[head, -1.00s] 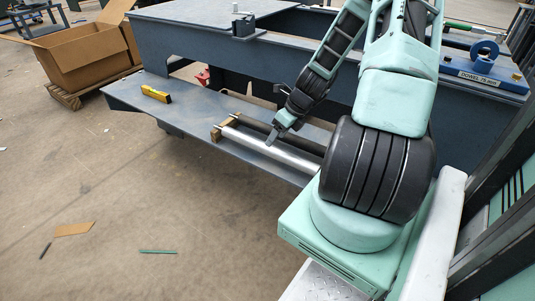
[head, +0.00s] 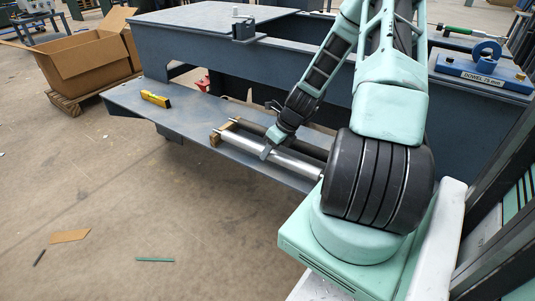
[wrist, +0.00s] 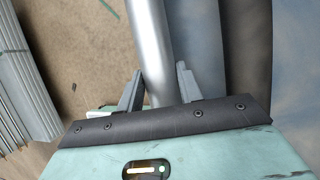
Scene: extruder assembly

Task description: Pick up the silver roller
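The silver roller (head: 240,141) lies on the low shelf of the blue-grey bench, its far end by a wooden block (head: 215,139). My gripper (head: 266,153) is down at the roller, part-way along it, and hides a short piece of it. In the wrist view the silver roller (wrist: 149,38) runs down between the two fingers of my gripper (wrist: 160,70). The left finger is close to the roller's edge and a small gap shows at the right finger. The fingers look open around it; contact is not clear.
A dark roller (head: 306,148) lies alongside, close behind the silver one. A yellow tool (head: 155,98) lies on the shelf (head: 190,117) to the left. The bench top (head: 200,14) overhangs behind. A cardboard box (head: 88,55) stands at the far left; the floor in front is mostly clear.

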